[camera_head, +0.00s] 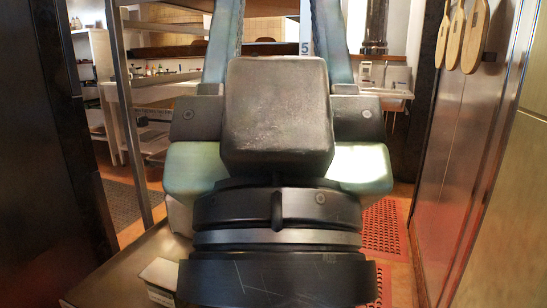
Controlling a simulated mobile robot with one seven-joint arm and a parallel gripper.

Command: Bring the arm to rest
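My gripper (277,112), seen very close in the head view, fills the middle of the picture. Its dark round base is at the bottom, with a worn black block above it and bolted joints and pale green parts on both sides. Two blue-green bars rise from it to the top edge with a gap between them. The room shows through this gap, and I see nothing held in the visible part of it. The fingertips are not visible, so I cannot tell how far apart they are.
A dark panel (28,170) stands close on the left, and a metal-faced wall (450,165) with wooden paddles (468,35) on the right. Shelves (160,88) are behind. A red perforated mat (384,230) lies on the floor. A small white box (160,275) sits at lower left.

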